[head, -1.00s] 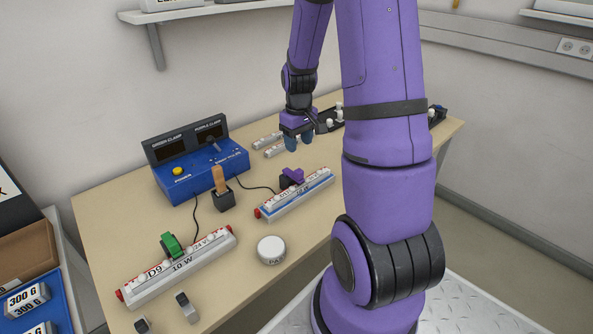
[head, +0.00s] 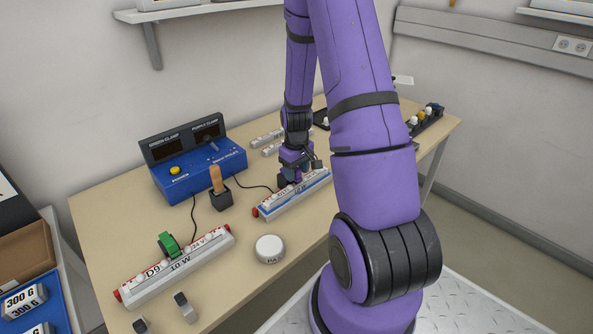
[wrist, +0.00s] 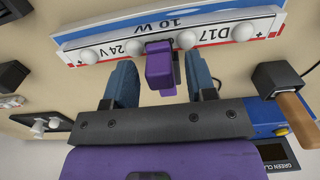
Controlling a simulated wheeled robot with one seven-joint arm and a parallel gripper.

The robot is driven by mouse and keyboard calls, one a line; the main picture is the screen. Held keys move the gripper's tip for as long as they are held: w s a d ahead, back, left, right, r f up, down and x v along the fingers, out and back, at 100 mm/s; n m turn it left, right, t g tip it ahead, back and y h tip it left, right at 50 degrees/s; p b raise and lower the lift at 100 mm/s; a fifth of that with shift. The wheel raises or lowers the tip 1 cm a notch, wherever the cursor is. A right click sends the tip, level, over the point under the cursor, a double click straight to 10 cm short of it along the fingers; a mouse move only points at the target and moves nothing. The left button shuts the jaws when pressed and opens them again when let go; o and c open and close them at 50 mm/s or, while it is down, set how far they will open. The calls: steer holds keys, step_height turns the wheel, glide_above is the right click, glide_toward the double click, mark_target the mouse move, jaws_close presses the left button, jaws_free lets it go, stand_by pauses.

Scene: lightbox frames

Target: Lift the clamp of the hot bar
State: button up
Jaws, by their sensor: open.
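A bar (head: 290,196) marked 10 W and 24 V lies under my gripper, and it shows in the wrist view (wrist: 112,39) with the mark D17. A purple clamp (wrist: 160,68) sits on its middle. My gripper (wrist: 160,80) is open, its two blue fingers on either side of the purple clamp with gaps between; in the head view the gripper (head: 291,178) mostly hides this clamp. A second bar (head: 180,268), marked D9 and 10 W, carries a green clamp (head: 168,243). I cannot tell which bar is hot.
A blue control box (head: 200,172) with green and purple clamp displays stands behind; their readings are illegible. A wooden-handled tool (head: 217,181) stands in a black holder (head: 221,198). A round white container (head: 269,248) lies in front. Loose grey bars (head: 266,138) lie farther back.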

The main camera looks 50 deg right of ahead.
jaws_close()
